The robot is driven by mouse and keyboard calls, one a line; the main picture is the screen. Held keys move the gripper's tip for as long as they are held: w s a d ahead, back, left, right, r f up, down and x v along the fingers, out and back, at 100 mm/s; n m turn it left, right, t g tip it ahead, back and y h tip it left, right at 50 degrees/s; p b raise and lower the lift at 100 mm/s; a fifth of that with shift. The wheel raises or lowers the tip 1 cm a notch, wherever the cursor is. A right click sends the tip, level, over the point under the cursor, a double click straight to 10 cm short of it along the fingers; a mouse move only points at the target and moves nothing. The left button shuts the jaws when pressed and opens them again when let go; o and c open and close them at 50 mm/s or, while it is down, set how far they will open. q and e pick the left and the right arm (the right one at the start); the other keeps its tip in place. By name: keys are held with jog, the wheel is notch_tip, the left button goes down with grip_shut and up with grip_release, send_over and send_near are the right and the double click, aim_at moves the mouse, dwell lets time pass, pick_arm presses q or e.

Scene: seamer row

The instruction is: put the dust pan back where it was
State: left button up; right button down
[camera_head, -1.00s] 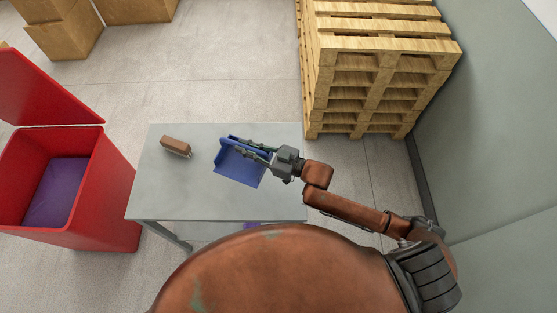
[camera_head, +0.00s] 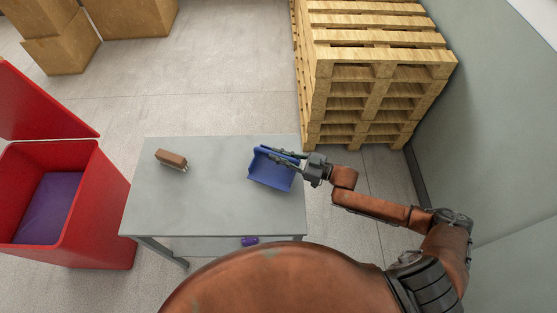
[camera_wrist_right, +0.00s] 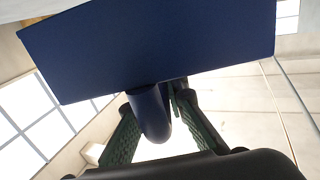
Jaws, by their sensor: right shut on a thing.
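The blue dust pan (camera_head: 270,174) is at the right side of the grey table in the head view. My right gripper (camera_head: 288,155) is shut on it, reaching in from the right. In the right wrist view the pan's flat blue underside (camera_wrist_right: 150,50) fills the upper part. Its rounded handle (camera_wrist_right: 150,115) lies between the two green-padded fingers of my right gripper (camera_wrist_right: 155,120). I cannot tell whether the pan touches the table top. My left gripper is not in view.
A brown brush (camera_head: 171,159) lies on the grey table (camera_head: 200,205) at the left. A purple item (camera_head: 249,241) is below the table top. An open red bin (camera_head: 105,215) stands left. Stacked pallets (camera_head: 365,75) stand behind right, by a wall. The table's middle is clear.

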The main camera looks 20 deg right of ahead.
aim_at(278, 166)
jog(key=shift+d+f, duration=0.1)
jog(key=shift+f, duration=1.6)
jog(key=shift+b, duration=0.3)
jog(key=shift+f, duration=0.2)
jog(key=c, duration=1.9)
grip_release()
jog(key=shift+c, duration=0.2)
jog(key=shift+r, duration=0.2)
jog(key=v, duration=1.2)
jog(key=shift+w, duration=0.1)
